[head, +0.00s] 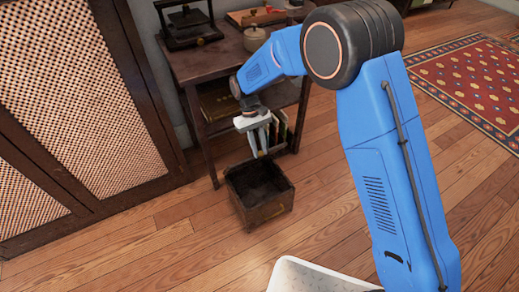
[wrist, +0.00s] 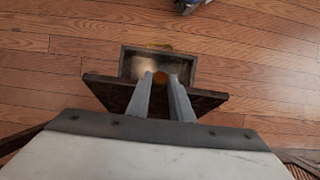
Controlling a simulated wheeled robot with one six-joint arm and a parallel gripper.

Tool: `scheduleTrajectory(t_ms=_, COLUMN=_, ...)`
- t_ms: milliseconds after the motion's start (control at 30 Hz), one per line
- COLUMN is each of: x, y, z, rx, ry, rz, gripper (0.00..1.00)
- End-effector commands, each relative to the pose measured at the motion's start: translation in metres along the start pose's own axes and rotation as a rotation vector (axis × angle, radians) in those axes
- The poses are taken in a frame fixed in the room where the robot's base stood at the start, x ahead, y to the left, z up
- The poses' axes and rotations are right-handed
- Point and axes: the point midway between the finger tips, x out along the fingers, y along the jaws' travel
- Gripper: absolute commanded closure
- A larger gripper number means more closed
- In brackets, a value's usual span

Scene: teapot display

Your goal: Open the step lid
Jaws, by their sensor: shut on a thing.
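The step (head: 262,212) is a dark wooden box on the floor in front of the side table, with its top open and its dark inside showing. In the wrist view the step (wrist: 191,69) shows its inside beyond the raised lid (wrist: 104,91), a dark brown board tilted up along the near side. My gripper (head: 261,156) points down at the back edge of the box. The fingers hide part of the lid.
The side table (head: 207,60) stands behind the step, with a lidded pot (head: 255,40) and a dark press-like object (head: 188,27) on top. A lattice-fronted cabinet (head: 85,85) is at left. Wooden floor is clear in front; a red rug (head: 470,85) lies at right.

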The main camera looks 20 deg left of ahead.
Motion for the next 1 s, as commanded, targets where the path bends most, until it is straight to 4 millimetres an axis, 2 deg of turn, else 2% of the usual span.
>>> scheduleTrajectory(t_ms=967, x=0.001, y=0.0001, z=-0.001, rx=0.0, ry=0.002, rz=0.0, gripper=1.0)
scheduleTrajectory(t_ms=1000, x=0.001, y=0.0001, z=-0.001, rx=0.0, ry=0.002, rz=0.0, gripper=0.73)
